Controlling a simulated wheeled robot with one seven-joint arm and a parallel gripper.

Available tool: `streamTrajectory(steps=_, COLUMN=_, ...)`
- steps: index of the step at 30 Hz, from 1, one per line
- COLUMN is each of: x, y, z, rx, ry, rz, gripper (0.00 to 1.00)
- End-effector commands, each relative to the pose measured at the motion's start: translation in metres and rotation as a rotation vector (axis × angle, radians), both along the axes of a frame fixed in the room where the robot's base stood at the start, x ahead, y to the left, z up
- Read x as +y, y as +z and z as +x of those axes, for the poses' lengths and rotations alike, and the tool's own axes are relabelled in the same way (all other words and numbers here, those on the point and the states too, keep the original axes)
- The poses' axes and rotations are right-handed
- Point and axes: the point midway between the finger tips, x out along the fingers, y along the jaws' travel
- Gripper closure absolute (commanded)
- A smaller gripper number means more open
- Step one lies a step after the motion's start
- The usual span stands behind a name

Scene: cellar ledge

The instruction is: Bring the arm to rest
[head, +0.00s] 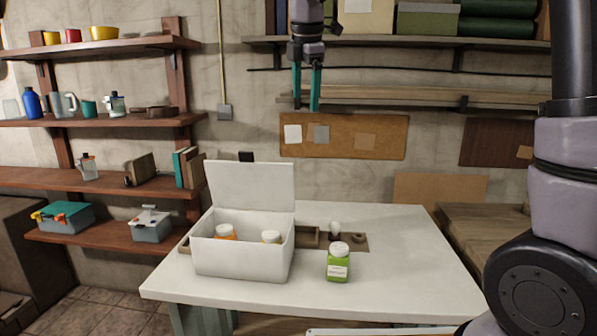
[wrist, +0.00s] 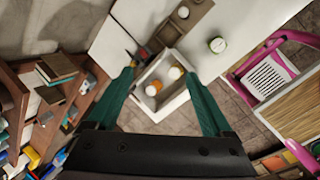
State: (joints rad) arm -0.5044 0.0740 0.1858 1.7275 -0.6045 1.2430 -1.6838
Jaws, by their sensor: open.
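My gripper (head: 306,104) hangs high in front of the back wall, above and behind the white table (head: 390,297), its two teal fingers pointing down. The fingers are apart with nothing between them, touching nothing. In the wrist view my gripper (wrist: 158,76) frames the open box from above. The white box (head: 240,262) stands on the table with its lid (head: 250,182) raised. Inside are an orange jar with a white cap (head: 226,231) and a second white-capped jar (head: 271,237), its lower part hidden by the box wall.
A green jar (head: 338,264) stands on the table right of the box. A brown compartment tray (head: 309,238) lies behind the box. Loaded shelves (head: 110,121) line the left wall. A wall shelf (head: 390,41) is near my gripper. A pink-framed chair (wrist: 277,72) shows in the wrist view.

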Motion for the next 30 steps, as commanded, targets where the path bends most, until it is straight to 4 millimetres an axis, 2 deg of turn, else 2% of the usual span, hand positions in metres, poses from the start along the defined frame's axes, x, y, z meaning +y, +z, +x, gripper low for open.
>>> streamTrajectory(steps=1, x=-0.033, y=0.008, z=-0.01, rx=-0.003, ry=-0.163, rz=0.073, gripper=0.15)
streamTrajectory(steps=6, x=-0.123, y=0.014, z=-0.053, rx=0.004, ry=-0.756, rz=0.361, gripper=0.15)
streamTrajectory(steps=12, x=-0.202, y=0.002, z=-0.117, rx=0.031, ry=-1.443, rz=0.742, gripper=0.15)
streamTrajectory(steps=15, x=-0.227, y=-0.01, z=-0.146, rx=0.058, ry=-1.739, rz=0.927, gripper=0.15)
streamTrajectory(steps=18, x=-0.242, y=-0.022, z=-0.167, rx=0.089, ry=-1.963, rz=1.079, gripper=0.15)
streamTrajectory(steps=21, x=-0.25, y=-0.03, z=-0.18, rx=0.115, ry=-2.104, rz=1.181, gripper=0.15)
streamTrajectory(steps=24, x=-0.253, y=-0.034, z=-0.186, rx=0.132, ry=-2.174, rz=1.231, gripper=0.15)
streamTrajectory(steps=30, x=-0.254, y=-0.035, z=-0.187, rx=0.137, ry=-2.19, rz=1.241, gripper=0.15)
